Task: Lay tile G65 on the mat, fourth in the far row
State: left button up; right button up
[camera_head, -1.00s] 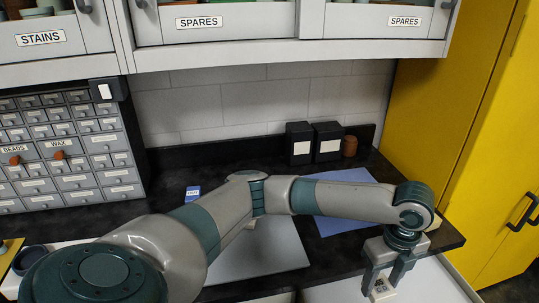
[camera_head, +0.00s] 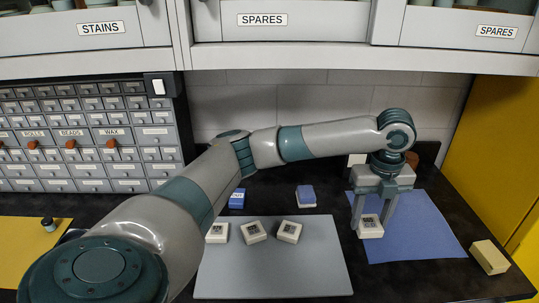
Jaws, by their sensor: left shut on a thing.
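My left gripper (camera_head: 373,212) is shut on a pale tile (camera_head: 370,228) with a dark printed mark. It holds the tile over the left part of the blue sheet (camera_head: 425,235), to the right of the grey mat (camera_head: 270,275). The mark is too small to read as G65. Three similar tiles lie along the mat's far edge: a left one (camera_head: 217,233), a middle one (camera_head: 254,232) and a right one (camera_head: 289,231). The mat's far right part is bare. My left arm hides some of the counter to the left. My right gripper is not in view.
A blue-topped block (camera_head: 306,196) and a blue labelled block (camera_head: 237,199) stand behind the mat. A beige block (camera_head: 489,257) lies at the right. Small drawers (camera_head: 90,140) stand at the left, and cabinets (camera_head: 290,22) hang above the counter.

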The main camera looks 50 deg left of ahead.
pick_arm(q)
jog(key=shift+a+f, duration=0.3)
jog(key=shift+a, duration=0.2)
jog(key=a+f+p, duration=0.1)
jog(key=a+f, duration=0.1)
jog(key=a, duration=0.1)
jog(key=a+f+p, duration=0.1)
jog(key=a+f, duration=0.1)
jog(key=a, duration=0.2)
jog(key=a+f+p, duration=0.1)
jog(key=a+f, duration=0.1)
jog(key=a, duration=0.1)
jog(key=shift+s+a+f+p, duration=0.1)
jog(key=shift+a+f+p, duration=0.1)
jog(key=shift+a+p, duration=0.1)
jog(key=shift+f+p, duration=0.4)
jog(key=shift+f, duration=0.25)
notch_tip(320, 180, down, 2)
jog(key=shift+p, duration=0.4)
jog(key=shift+f, duration=0.4)
